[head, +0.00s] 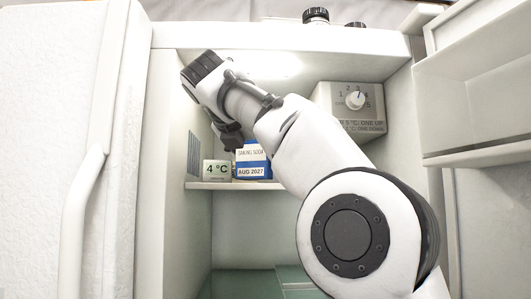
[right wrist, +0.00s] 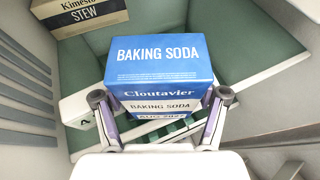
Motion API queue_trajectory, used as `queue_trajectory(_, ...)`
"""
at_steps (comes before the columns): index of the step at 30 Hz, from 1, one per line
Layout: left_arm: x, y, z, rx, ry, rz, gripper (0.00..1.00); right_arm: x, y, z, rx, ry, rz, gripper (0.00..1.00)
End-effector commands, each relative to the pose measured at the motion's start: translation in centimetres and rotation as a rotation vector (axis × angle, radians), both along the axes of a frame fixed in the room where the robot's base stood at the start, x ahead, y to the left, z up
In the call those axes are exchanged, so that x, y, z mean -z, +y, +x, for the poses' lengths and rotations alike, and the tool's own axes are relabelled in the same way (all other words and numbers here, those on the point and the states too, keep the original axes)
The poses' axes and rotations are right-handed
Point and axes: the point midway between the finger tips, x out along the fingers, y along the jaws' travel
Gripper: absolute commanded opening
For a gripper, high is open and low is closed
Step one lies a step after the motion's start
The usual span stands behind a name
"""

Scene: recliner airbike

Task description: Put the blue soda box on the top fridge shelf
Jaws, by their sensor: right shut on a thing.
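The blue and white baking soda box (head: 252,168) is upright at the top fridge shelf (head: 205,186), right of a small 4 °C display. I cannot tell whether its base touches the shelf. My right gripper (head: 238,143) reaches in from above and is partly hidden by its own arm. In the right wrist view the soda box (right wrist: 158,65) sits between the two fingers of my right gripper (right wrist: 162,104), which is shut on it. My left gripper is out of view.
The 4 °C display (head: 216,170) stands close to the box. A dial unit (head: 355,105) is on the upper right wall. Fridge doors (head: 475,85) stand open at the sides.

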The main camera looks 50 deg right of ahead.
Motion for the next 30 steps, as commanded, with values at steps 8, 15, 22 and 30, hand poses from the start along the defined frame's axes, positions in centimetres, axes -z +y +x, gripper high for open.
queue_trajectory(8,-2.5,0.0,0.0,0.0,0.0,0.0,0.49,-0.2,-5.3,1.7,0.001,0.0,0.002,0.25)
queue_trajectory(15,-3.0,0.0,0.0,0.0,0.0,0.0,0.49,-0.2,-8.1,2.6,0.003,-0.001,0.001,0.25)
queue_trajectory(22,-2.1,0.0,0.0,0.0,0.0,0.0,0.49,0.9,-10.5,3.4,0.002,-0.002,-0.001,0.25)
queue_trajectory(30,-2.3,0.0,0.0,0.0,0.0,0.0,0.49,0.8,-10.4,3.4,0.0,-0.001,-0.001,0.25)
